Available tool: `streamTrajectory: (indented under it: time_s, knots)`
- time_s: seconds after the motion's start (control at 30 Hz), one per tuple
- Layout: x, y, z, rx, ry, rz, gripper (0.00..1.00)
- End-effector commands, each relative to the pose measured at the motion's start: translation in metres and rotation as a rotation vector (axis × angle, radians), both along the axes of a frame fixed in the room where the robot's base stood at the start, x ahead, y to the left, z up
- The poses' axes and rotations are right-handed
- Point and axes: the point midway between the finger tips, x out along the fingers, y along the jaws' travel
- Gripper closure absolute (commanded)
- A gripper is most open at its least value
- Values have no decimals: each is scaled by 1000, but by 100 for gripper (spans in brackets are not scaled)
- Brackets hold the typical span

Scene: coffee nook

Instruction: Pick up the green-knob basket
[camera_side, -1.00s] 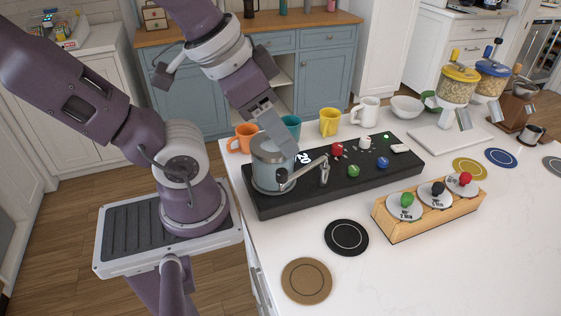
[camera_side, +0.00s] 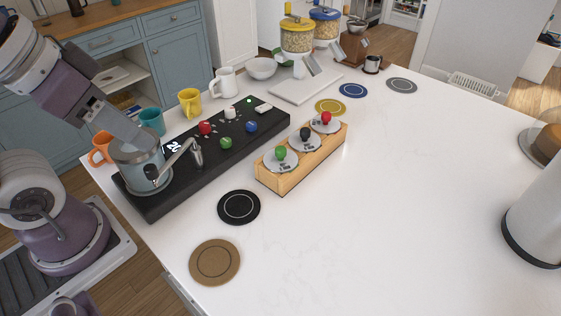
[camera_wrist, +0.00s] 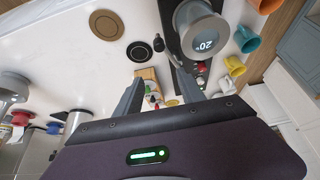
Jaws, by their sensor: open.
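The green-knob basket (camera_side: 281,162) is a pale round disc with a green knob on top. It sits at the near-left end of a wooden holder (camera_side: 290,178), beside a black-knob basket (camera_side: 305,143) and a red-knob basket (camera_side: 325,125). My gripper (camera_side: 152,142) appears in front of or over the coffee machine's round steel head, to the left of the holder and apart from it. In the wrist view my gripper's fingers (camera_wrist: 157,78) are spread and empty. Part of the wooden holder (camera_wrist: 148,74) shows small between them, and its baskets are partly hidden.
The black coffee machine (camera_side: 215,160) lies between my arm and the holder. Cups (camera_side: 190,102) stand behind it. Black (camera_side: 239,207) and brown (camera_side: 215,262) round mats lie in front. A white cylinder (camera_side: 536,220) stands at right. The counter right of the holder is clear.

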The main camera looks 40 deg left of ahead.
Motion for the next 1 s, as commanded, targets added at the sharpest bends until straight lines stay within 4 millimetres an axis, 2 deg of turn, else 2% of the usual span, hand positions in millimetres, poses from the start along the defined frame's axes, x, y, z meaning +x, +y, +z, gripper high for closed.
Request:
streamTrajectory:
  time_s: [0.3,0.37,0.47,0.57,0.67,0.7,0.8,0.9,1.0]
  knots:
    - [0,-1,-2,-15,19,11,54]
    - [2,-7,-9,-74,96,55,54]
    - [11,-27,-27,-299,344,229,54]
    - [38,-47,-38,-615,625,494,54]
    - [84,-49,-47,-944,841,791,54]
    - [105,-43,-53,-1070,904,909,54]
    - [150,-17,-73,-1335,1001,1171,54]
    - [177,10,-94,-1508,1034,1350,54]
    - [188,23,-106,-1589,1039,1437,54]
